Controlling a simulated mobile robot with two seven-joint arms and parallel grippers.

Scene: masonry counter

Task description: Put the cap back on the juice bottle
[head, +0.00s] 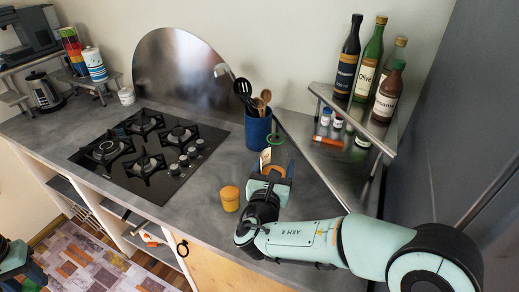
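A short orange container (230,198) stands upright on the grey counter near its front edge; its top is a slightly different orange. I cannot tell whether it is the juice bottle. My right gripper (277,168) is just to its right, apart from it, low over the counter and facing away from the camera. A small pale and orange item (265,157) shows at its left finger; whether it is held is unclear. A green round thing (276,139) lies just beyond, possibly a cap. My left gripper (22,268) is partly in view at the lower left, away from the counter.
A blue utensil pot (258,130) stands close beyond my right gripper. A black gas hob (148,152) fills the counter's left-middle. A metal corner shelf (318,90) holds several tall bottles at right, with small jars beneath.

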